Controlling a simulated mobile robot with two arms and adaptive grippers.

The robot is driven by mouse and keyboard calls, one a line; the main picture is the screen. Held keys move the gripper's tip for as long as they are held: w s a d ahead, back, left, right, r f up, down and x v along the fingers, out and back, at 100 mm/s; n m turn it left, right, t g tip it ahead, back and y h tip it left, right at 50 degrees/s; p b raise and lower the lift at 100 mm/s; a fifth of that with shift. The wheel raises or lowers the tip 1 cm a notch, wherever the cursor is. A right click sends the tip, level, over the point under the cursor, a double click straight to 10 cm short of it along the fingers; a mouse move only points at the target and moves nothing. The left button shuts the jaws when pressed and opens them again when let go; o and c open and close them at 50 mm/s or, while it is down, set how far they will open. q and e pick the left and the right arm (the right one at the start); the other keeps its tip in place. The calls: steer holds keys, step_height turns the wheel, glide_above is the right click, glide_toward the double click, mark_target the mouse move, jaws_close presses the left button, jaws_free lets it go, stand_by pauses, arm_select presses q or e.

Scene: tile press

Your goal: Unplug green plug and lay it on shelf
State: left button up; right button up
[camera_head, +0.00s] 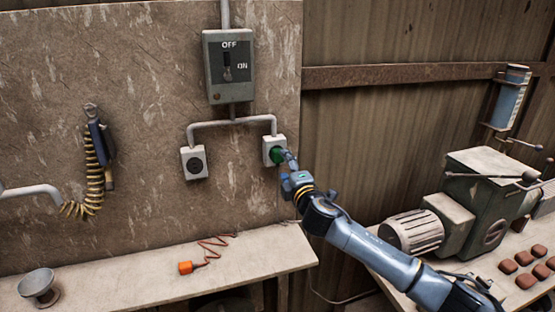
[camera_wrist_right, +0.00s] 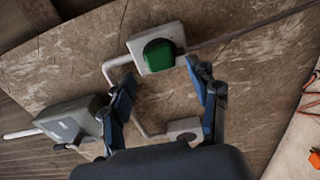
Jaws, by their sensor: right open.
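The green plug (camera_head: 277,155) sits in the right-hand wall socket (camera_head: 268,144) below the switch box. In the right wrist view the green plug (camera_wrist_right: 158,55) is in its socket box (camera_wrist_right: 172,34), beyond and between my fingertips. My right gripper (camera_head: 287,156) is at the plug in the head view, partly covering it. In the wrist view my right gripper (camera_wrist_right: 160,75) is open, one finger on each side, with no clear contact on the plug. The shelf (camera_head: 250,262) runs along the foot of the wall. My left gripper is not in view.
An orange plug (camera_head: 185,267) with a coiled cord lies on the shelf, with a metal cup (camera_head: 38,285) at its left. An empty socket (camera_head: 194,163) and switch box (camera_head: 229,68) are on the wall. A press machine (camera_head: 480,200) stands right. The shelf's right part is clear.

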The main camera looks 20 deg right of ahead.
mark_target(279, 158)
steer(key=shift+w+a+b, duration=0.1)
steer(key=shift+w+b, duration=0.45)
steer(key=shift+w, duration=2.1)
jaws_close()
steer(key=shift+p, duration=0.3)
steer(key=shift+s, duration=0.2)
steer(key=shift+s+p, duration=0.4)
steer(key=shift+s, duration=0.4)
steer(key=shift+s+p, duration=0.75)
steer(key=shift+s, duration=1.3)
